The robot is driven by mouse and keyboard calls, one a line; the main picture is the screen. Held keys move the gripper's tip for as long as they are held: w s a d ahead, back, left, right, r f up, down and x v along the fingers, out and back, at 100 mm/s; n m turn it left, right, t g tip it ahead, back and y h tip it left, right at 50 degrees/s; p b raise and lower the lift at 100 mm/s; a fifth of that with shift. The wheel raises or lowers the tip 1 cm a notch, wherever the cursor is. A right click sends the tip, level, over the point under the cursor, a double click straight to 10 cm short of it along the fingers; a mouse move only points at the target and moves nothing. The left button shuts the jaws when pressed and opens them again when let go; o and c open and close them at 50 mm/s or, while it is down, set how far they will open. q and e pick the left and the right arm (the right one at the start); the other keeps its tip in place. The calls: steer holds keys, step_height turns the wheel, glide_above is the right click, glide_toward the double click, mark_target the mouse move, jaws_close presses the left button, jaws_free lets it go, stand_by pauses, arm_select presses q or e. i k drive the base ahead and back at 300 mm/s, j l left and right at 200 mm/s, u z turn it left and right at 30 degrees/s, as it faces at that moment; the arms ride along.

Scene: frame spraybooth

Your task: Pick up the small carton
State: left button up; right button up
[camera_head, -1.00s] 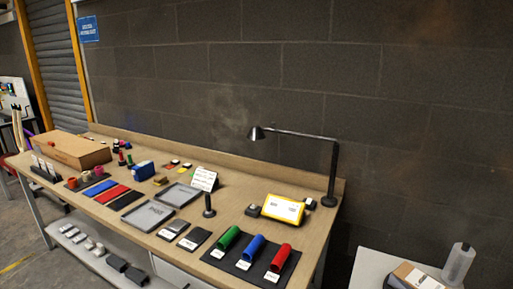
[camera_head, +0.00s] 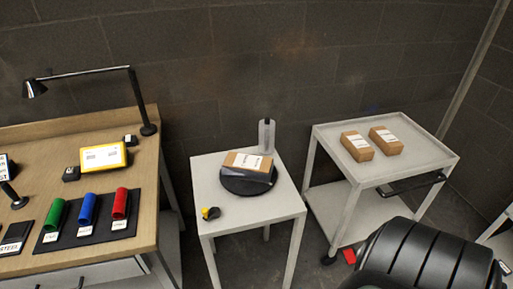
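A small brown carton (camera_head: 247,164) with a white label lies on a round black turntable (camera_head: 236,185) on a small light-grey table (camera_head: 254,211). Two more small brown cartons with white labels lie side by side on the top of a grey cart to the right, a left one (camera_head: 357,149) and a right one (camera_head: 386,143). Neither of my grippers is in view.
A clear bottle (camera_head: 266,137) stands behind the turntable. The wooden workbench (camera_head: 146,190) is at left; the cart (camera_head: 424,165) has free top space. A black ribbed shape (camera_head: 420,256) covers the lower right.

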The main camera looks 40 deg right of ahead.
mark_target(236, 165)
steer(key=z, duration=1.3)
steer(key=l+u, duration=0.1)
steer(key=l, duration=0.2)
steer(key=i, duration=0.05)
